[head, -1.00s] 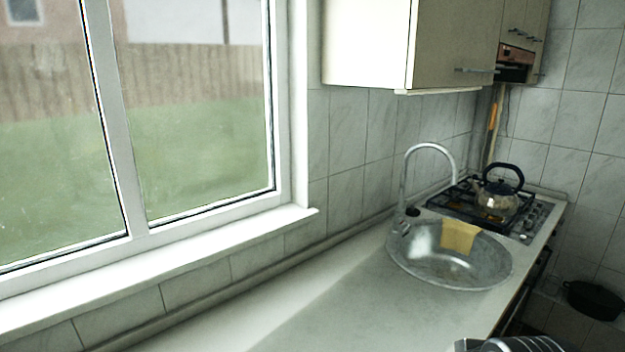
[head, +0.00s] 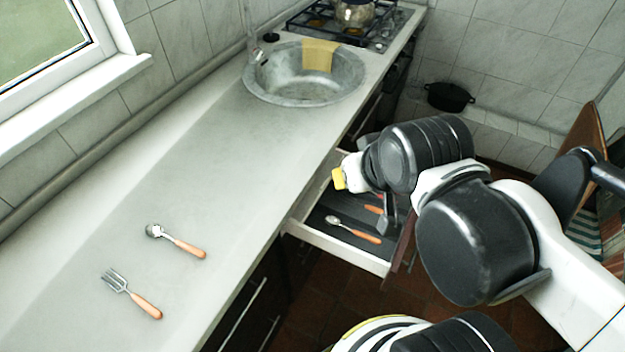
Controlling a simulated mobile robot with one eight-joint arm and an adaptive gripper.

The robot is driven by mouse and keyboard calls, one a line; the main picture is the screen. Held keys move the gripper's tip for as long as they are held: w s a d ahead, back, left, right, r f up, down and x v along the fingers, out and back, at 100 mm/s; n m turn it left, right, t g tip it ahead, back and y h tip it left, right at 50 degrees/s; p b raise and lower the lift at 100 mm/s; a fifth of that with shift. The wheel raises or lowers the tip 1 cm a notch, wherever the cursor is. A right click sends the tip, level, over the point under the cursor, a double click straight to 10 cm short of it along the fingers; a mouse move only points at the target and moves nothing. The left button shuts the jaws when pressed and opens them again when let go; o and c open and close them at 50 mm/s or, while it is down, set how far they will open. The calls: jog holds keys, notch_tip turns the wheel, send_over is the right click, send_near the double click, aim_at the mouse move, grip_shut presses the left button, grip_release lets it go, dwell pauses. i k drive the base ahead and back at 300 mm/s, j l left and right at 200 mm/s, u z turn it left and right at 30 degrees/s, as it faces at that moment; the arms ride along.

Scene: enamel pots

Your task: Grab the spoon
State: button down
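A spoon (head: 176,241) with a metal bowl and an orange handle lies on the counter, its bowl toward the upper left. A second spoon (head: 352,230) with an orange handle lies in the open drawer (head: 338,247). My gripper (head: 389,218) shows as a dark part hanging over the drawer, to the right of the counter edge and close above the drawer spoon in the picture. My arm hides much of it, so its fingertips and any gap between them are unclear. Both spoons appear to lie free.
A fork (head: 131,293) with an orange handle lies on the counter (head: 200,170) near the counter spoon. Another orange handle (head: 373,209) shows partly in the drawer. A sink (head: 305,85) with a yellow cloth (head: 320,54) is farther back. The counter between is clear.

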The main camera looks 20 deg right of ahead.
aim_at(152, 229)
jog(key=u, duration=1.35)
jog(key=i+j+z, duration=0.15)
jog(key=j+z, duration=0.15)
jog(key=z, duration=0.2)
jog(key=i+j+z, duration=0.1)
jog(key=j+z, duration=0.2)
jog(key=z, duration=0.2)
